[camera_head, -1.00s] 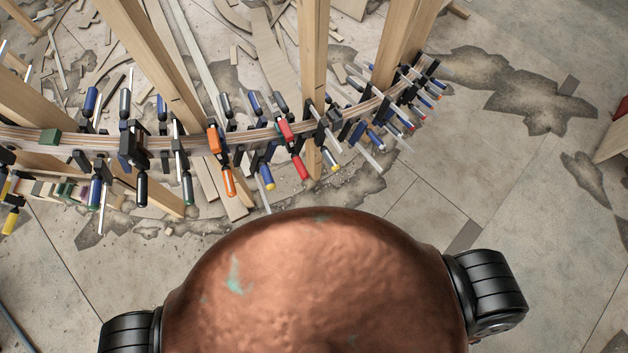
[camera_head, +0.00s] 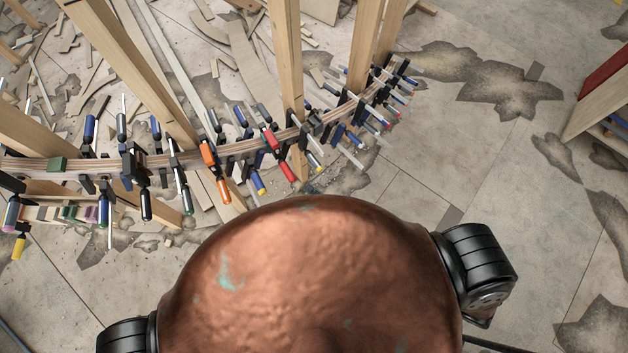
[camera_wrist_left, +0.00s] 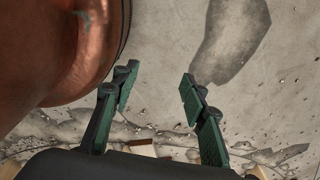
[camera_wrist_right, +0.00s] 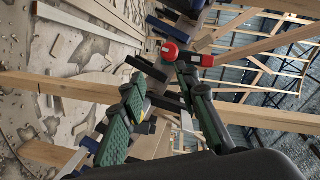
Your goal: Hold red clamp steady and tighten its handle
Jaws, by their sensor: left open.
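The red clamp (camera_head: 270,139) is fixed on the curved laminated strip (camera_head: 238,148), with its red handle (camera_head: 287,172) hanging down toward me. My right gripper (camera_wrist_right: 160,78) is open in the right wrist view, its green-padded fingers apart. A round red end (camera_wrist_right: 169,52) with a red piece beside it shows close to the right fingertip; I cannot tell whether they touch, or whether it belongs to the same clamp. My left gripper (camera_wrist_left: 160,82) is open and empty over the concrete floor. Neither gripper shows clearly in the head view.
An orange clamp (camera_head: 209,155) and several blue and black clamps crowd the strip on both sides of the red one. Wooden posts (camera_head: 288,60) rise behind it. Wood offcuts litter the floor at the back. The cracked floor (camera_head: 500,190) at right is mostly clear.

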